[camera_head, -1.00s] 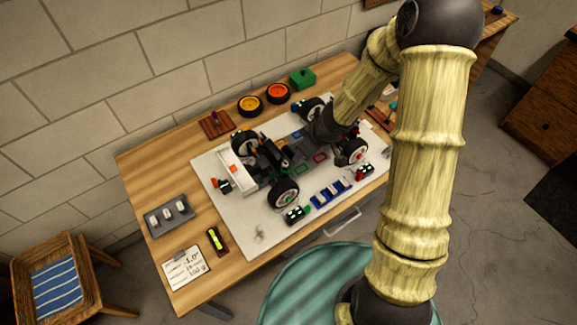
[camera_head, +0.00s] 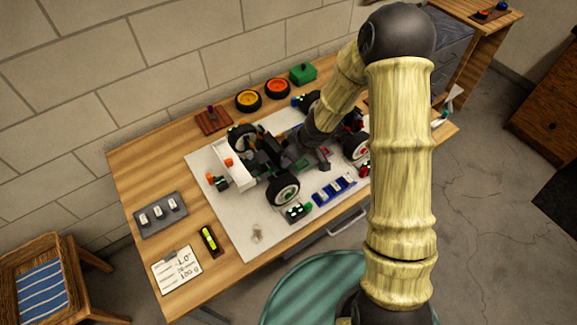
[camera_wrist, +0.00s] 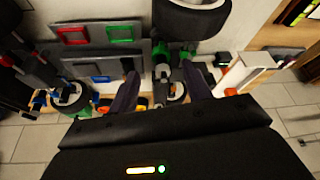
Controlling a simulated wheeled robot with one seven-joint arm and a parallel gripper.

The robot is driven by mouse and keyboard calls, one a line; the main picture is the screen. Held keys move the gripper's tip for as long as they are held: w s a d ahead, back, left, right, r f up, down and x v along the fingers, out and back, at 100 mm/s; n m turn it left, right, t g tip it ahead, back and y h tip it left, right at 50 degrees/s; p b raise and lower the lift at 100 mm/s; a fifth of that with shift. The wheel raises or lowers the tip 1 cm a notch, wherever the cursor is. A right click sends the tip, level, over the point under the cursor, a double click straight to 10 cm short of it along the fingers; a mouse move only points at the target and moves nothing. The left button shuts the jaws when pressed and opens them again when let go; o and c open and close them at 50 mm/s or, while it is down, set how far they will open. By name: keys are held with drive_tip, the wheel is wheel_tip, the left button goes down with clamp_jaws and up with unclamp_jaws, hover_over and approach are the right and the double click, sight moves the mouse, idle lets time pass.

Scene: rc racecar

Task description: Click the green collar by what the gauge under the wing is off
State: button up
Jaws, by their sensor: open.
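The racecar (camera_head: 283,187) stands on a pale mat with its white wing (camera_head: 238,174) at the left end. The wing also shows at the right of the wrist view (camera_wrist: 250,74). My gripper (camera_wrist: 163,82) is open and points down at the car's wing-end half; a grey cylindrical part (camera_wrist: 177,90) shows between its fingers, apparently not gripped. A small green piece (camera_wrist: 170,54) below the black tyre may be the green collar; I cannot tell surely. The gauge under the wing cannot be read. A card (camera_head: 177,270) shows writing that looks like "1.0°".
A yellow-green level (camera_head: 209,238) and a grey tray with white pieces (camera_head: 160,214) lie at the table's left. Loose orange-rimmed wheels (camera_head: 262,94) and a green box (camera_head: 302,73) stand along the back.

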drive_tip(key=b+x, duration=0.2)
drive_tip(key=x, duration=0.3)
drive_tip(key=shift+w+a+f+b, duration=0.15)
drive_tip(key=shift+f+b, duration=0.2)
drive_tip(key=c, duration=1)
